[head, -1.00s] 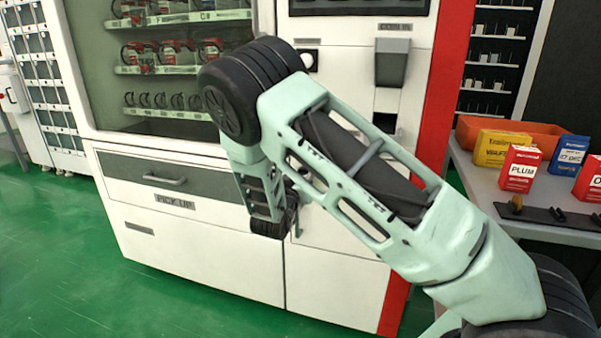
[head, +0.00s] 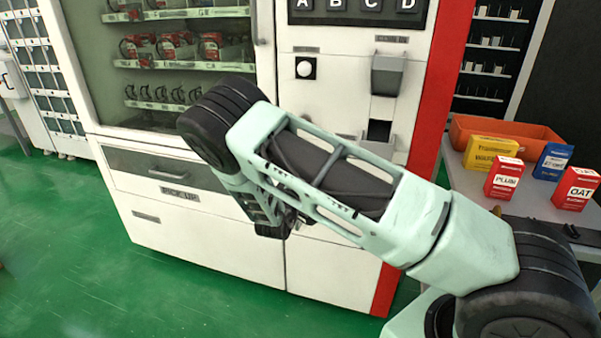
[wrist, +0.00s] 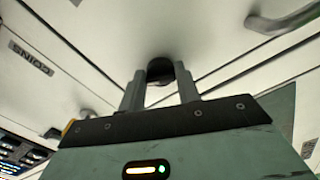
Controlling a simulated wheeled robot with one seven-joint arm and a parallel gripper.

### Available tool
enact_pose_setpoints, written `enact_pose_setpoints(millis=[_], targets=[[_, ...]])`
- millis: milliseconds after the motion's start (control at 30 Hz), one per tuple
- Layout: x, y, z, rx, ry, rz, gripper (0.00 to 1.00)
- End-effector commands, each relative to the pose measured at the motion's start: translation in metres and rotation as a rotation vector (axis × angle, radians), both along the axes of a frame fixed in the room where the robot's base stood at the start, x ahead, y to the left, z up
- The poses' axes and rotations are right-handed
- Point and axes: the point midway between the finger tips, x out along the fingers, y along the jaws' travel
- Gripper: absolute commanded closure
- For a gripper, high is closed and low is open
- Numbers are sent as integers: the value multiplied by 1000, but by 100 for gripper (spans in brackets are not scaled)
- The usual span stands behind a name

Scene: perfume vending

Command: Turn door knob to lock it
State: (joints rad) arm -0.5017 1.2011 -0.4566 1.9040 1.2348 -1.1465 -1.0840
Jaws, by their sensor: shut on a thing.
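The door knob (wrist: 160,67) is a small dark, rounded piece on the white lower front of the vending machine (head: 215,235). In the wrist view my gripper (wrist: 160,80) has its two grey fingers on either side of it, shut on the knob. How far the knob is turned cannot be told. In the head view my gripper is low at the machine front, right of the pick-up drawer (head: 175,172). My arm hides the knob and most of the fingers there.
A white round button (head: 305,68) and dispenser (head: 388,75) are above my arm. A table with an orange tray (head: 490,130) and several boxes stands at right. Green floor is clear at left.

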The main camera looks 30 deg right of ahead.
Motion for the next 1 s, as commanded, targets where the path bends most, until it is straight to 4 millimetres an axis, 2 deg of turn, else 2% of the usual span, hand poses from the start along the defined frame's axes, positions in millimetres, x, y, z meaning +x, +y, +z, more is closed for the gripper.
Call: enact_pose_setpoints(millis=[500,1000], targets=[[0,1,1,-218,282,2,90],[0,1,1,-265,342,2,90]])
